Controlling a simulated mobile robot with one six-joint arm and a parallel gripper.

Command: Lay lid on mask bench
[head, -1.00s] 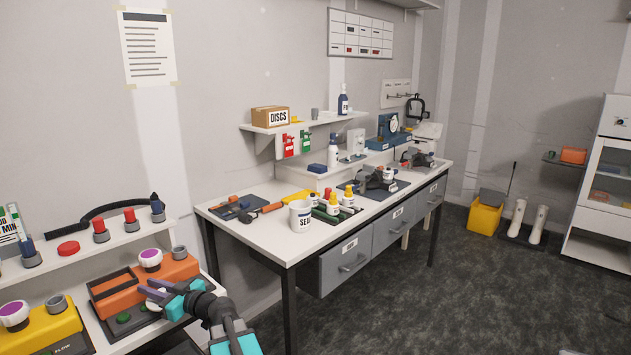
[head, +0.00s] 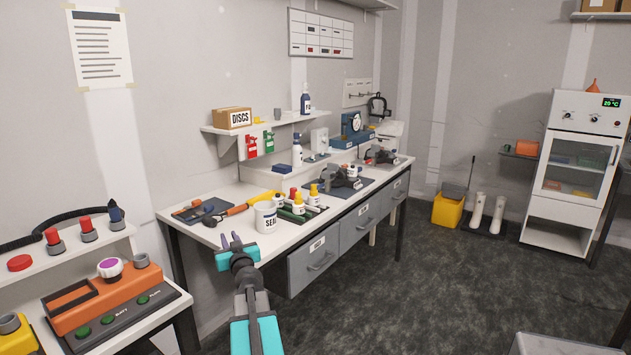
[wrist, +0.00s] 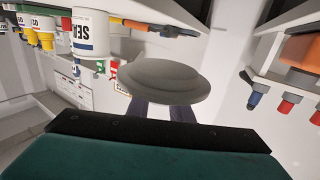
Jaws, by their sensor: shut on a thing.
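In the wrist view a pale grey, round, stepped lid (wrist: 165,82) sits at the fingertips of my gripper (wrist: 165,112), which is shut on it. In the head view my gripper (head: 230,243) is in front of the near left part of the long white bench, which I take for the mask bench (head: 210,232); the lid cannot be made out there. A white cup marked SEAL (head: 266,217) stands on the bench to the right of my gripper; it also shows in the wrist view (wrist: 90,33).
On the bench are an orange-handled tool (head: 229,214), several small bottles (head: 298,204) and clamp-like devices (head: 339,180). An orange control box (head: 100,300) stands on the left bench. A shelf (head: 270,122) hangs above.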

